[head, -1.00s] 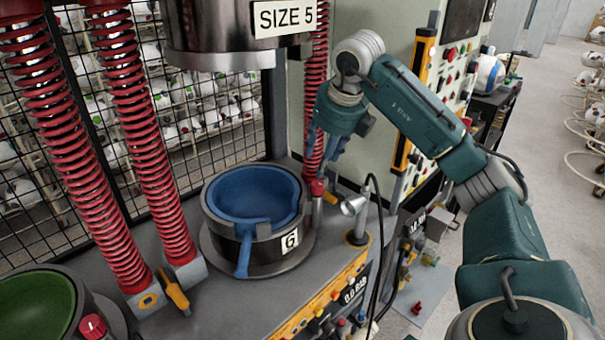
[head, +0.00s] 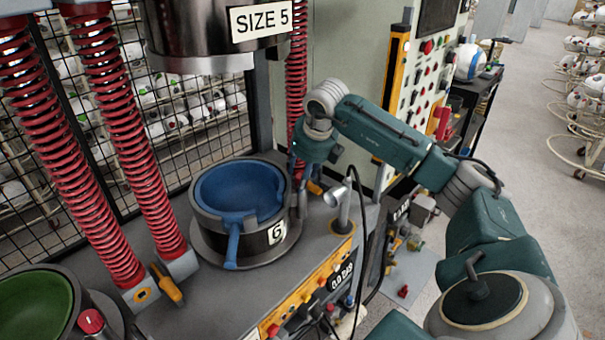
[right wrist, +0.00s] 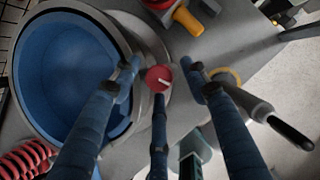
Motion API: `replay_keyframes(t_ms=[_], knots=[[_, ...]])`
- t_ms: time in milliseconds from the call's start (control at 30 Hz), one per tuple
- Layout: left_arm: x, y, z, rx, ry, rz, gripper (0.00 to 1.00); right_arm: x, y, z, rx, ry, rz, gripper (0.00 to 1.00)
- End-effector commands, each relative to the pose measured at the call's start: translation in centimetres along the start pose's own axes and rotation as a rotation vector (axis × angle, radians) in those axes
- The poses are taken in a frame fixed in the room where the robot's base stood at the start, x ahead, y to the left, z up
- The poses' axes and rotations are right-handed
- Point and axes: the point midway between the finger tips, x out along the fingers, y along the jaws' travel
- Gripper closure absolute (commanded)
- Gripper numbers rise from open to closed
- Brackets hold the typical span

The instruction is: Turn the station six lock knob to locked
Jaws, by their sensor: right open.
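The station six lock knob (right wrist: 159,78) is a small round red knob with a white line, beside the blue-lined mould. The line points to the lower right in the right wrist view. My right gripper (right wrist: 162,80) is open, with its blue fingers spread around the knob; I cannot tell whether they touch it. In the head view the right gripper (head: 299,185) points down beside the mould (head: 271,238) marked 6, and it hides the knob. The mould's blue bowl (right wrist: 62,75) fills the left of the right wrist view. My left gripper is not in view.
The SIZE 5 press head (head: 215,38) hangs above the mould. An orange-handled latch (right wrist: 188,20) is close to the gripper. A grey nozzle (head: 337,195) with a black hose stands to its right. Red springs (head: 120,130) and a green bowl (head: 32,310) are left.

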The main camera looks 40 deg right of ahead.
Motion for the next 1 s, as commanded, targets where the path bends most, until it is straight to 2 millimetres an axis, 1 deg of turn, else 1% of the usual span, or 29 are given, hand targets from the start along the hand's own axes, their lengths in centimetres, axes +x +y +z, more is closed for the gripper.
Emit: replay_keyframes(t_ms=[33,67,100,167,200,267,467,700,800,1000], knots=[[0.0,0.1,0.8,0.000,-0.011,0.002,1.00,0.0,0.0,0.0,0.000,0.000,0.000,0.55],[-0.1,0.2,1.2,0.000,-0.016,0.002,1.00,0.0,0.0,0.0,0.000,0.000,0.001,0.59],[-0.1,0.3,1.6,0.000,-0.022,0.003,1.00,0.0,0.0,0.0,0.000,0.000,0.001,0.67],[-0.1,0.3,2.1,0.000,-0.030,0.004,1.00,0.0,0.0,0.0,-0.001,0.000,0.001,0.79],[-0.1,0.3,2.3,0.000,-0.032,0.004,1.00,0.0,0.0,0.0,0.000,-0.001,0.000,0.87],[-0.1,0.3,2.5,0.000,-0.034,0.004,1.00,0.0,0.0,0.1,0.000,-0.002,0.000,0.97],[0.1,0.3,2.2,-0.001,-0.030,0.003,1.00,-0.1,0.1,0.2,0.030,-0.005,-0.011,0.97],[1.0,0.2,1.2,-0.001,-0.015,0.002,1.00,-0.1,0.2,0.3,0.229,-0.009,-0.093,0.97],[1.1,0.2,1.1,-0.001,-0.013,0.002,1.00,-0.2,0.1,0.4,0.286,-0.010,-0.116,0.97],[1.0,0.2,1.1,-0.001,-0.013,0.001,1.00,-0.3,0.0,0.5,0.307,-0.012,-0.125,0.97]])
